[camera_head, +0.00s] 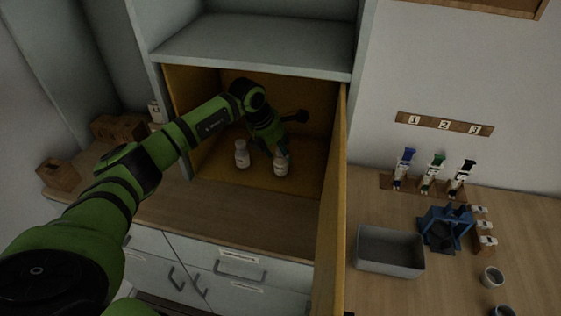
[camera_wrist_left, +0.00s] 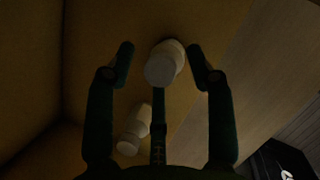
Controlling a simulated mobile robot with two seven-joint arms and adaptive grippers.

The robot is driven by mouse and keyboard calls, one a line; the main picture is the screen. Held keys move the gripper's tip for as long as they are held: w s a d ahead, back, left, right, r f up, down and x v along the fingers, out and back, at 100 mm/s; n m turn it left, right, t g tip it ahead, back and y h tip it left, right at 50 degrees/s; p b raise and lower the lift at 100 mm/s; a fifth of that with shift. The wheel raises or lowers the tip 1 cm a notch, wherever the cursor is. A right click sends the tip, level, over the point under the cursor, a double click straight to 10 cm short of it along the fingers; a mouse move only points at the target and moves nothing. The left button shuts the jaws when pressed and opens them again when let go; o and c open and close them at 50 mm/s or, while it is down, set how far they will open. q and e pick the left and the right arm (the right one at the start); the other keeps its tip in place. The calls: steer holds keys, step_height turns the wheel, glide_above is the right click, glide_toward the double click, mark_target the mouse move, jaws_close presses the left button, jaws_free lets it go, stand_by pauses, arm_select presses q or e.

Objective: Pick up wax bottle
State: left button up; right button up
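Two white bottles stand in the yellow-lined cabinet compartment: a left bottle (camera_head: 242,157) and a right bottle (camera_head: 281,166). Their labels are too small to read, so I cannot tell which holds wax. My left gripper (camera_head: 279,150) reaches in from above, at the right bottle. In the left wrist view my left gripper (camera_wrist_left: 161,50) is open, with a finger on either side of one white bottle (camera_wrist_left: 162,66), apparently the right one. Gaps show on both sides of it. The other bottle (camera_wrist_left: 132,132) lies outside the fingers, lower left. My right gripper is not in view.
The open yellow door (camera_head: 333,205) stands right of the compartment, and a shelf (camera_head: 255,45) is above it. On the right table are a grey bin (camera_head: 390,252), a blue stand (camera_head: 444,230) and several tools in a rack (camera_head: 430,188). The counter front (camera_head: 240,222) is clear.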

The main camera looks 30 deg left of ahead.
arm_select(q)
jaws_close()
steer(key=shift+w, duration=0.1)
